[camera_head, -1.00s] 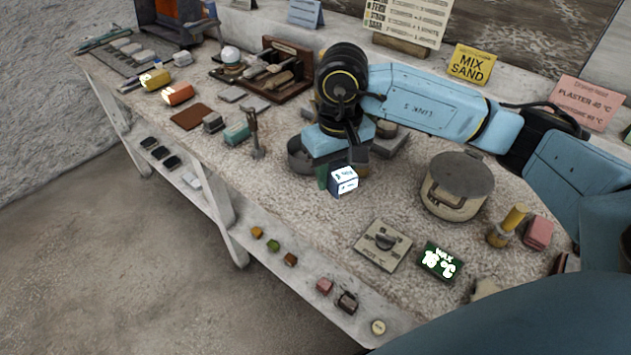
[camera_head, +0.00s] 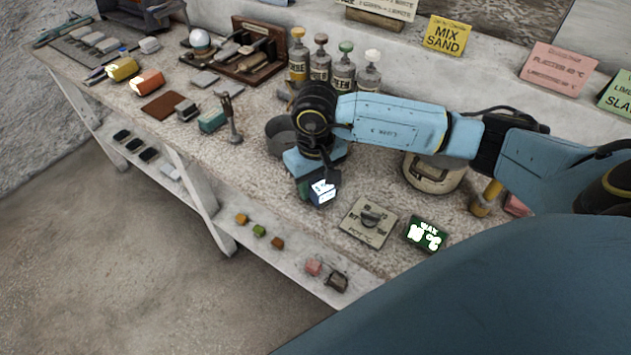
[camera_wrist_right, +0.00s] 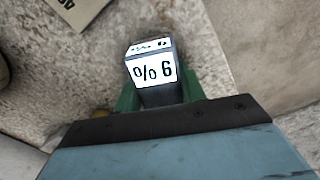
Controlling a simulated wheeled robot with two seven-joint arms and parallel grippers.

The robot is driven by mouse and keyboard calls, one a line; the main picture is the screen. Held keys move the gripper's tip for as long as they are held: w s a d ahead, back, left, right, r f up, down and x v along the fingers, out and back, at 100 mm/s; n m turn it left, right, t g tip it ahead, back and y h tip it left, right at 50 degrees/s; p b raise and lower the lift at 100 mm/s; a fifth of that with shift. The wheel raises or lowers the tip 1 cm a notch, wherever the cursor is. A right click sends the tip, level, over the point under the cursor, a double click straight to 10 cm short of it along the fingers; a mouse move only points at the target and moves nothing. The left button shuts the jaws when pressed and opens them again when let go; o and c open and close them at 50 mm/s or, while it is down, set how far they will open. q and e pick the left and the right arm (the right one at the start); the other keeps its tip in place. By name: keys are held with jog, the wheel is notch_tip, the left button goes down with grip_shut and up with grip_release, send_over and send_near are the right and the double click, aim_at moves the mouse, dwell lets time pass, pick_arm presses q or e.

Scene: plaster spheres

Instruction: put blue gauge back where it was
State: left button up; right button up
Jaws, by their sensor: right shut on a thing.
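The blue gauge (camera_head: 322,191) is a small dark blue block with a lit white face. My right gripper (camera_head: 312,184) is shut on it, near the front of the bench. In the right wrist view the gauge (camera_wrist_right: 156,72) sits between the green fingers (camera_wrist_right: 160,98), its display upside down and reading like 9 %. A yellow gauge-like block (camera_head: 122,69) and an orange one (camera_head: 147,82) lie at the far left of the bench. A small blue spot (camera_head: 122,50) shows behind the yellow one. My left gripper is out of view.
A grey bowl (camera_head: 280,135) is left of my wrist. Several capped bottles (camera_head: 320,62) stand at the back. A brown mat (camera_head: 163,105) lies left.

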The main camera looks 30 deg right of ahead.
aim_at(316, 178)
jog(key=shift+f, duration=0.1)
jog(key=o, duration=0.9)
notch_tip(316, 178, up, 12)
jog(key=shift+r, duration=0.2)
jog(key=shift+p, duration=0.3)
